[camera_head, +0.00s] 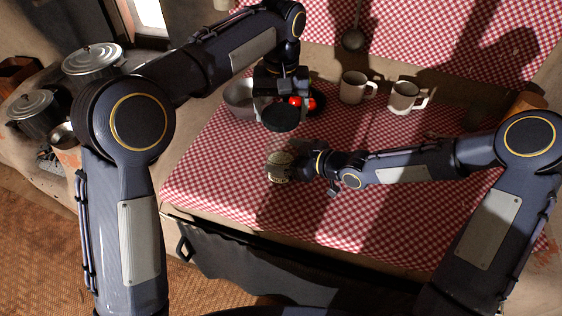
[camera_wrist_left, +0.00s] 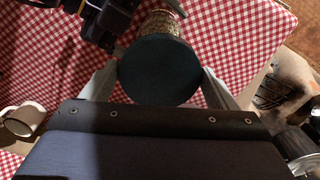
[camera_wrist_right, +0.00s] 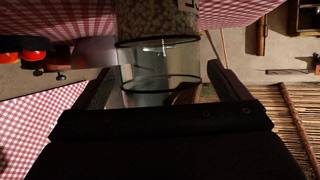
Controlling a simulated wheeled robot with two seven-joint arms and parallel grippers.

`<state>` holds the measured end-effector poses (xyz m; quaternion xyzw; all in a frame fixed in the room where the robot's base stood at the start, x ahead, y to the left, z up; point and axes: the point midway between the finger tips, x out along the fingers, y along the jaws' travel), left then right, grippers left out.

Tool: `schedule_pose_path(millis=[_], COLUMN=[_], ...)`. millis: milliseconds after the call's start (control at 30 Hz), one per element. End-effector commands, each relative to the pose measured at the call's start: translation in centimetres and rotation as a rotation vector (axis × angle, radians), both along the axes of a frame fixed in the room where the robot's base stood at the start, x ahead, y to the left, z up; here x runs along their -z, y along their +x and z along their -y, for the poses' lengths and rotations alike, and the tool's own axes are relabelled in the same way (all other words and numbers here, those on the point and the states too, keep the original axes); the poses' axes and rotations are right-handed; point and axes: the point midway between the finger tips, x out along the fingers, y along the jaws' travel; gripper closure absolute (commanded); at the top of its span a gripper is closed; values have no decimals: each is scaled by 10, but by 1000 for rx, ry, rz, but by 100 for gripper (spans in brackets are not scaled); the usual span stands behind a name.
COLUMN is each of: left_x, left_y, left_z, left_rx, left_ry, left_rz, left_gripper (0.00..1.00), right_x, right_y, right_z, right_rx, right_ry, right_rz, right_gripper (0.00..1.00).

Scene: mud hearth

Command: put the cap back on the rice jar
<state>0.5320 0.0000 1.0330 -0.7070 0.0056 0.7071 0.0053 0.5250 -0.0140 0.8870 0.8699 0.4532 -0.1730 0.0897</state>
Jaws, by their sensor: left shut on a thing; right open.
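The rice jar (camera_head: 279,167), clear glass with pale grains inside, stands on the checked cloth near the table's front. My left gripper (camera_head: 284,103) is shut on the round dark cap (camera_head: 282,118), held up in the air, apart from the jar. In the left wrist view the cap (camera_wrist_left: 158,70) fills the space between the fingers, and part of the jar (camera_wrist_left: 162,22) shows beyond it. My right gripper (camera_head: 300,168) is open at the jar's right side. In the right wrist view the jar (camera_wrist_right: 160,60) stands between its fingers; contact is unclear.
A metal pot (camera_head: 238,98) and red tomatoes (camera_head: 308,103) lie behind the cap. Two mugs, one left (camera_head: 353,88) and one right (camera_head: 403,97), stand at the back. The cloth's front right is mostly clear below my right arm.

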Motion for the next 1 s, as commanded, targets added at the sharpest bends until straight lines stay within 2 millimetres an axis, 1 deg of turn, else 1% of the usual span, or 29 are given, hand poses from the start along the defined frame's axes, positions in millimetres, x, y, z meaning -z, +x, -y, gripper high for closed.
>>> schedule_pose_path(millis=[33, 200, 533, 1000], left_x=[0, 0, 0, 0], left_y=[0, 0, 0, 0], left_z=[0, 0, 0, 0], left_rx=[0, 0, 0, 0], left_ry=[0, 0, 0, 0], left_rz=[0, 0, 0, 0], left_gripper=[40, 40, 40, 40], right_x=[3, 8, 8, 8], right_y=[3, 9, 10, 10], right_z=[-6, -14, -15, -14], right_rx=[-3, -1, 1, 1], right_ry=[0, -1, -2, -2], right_rz=[0, 0, 0, 0], right_gripper=[5, 5, 5, 67])
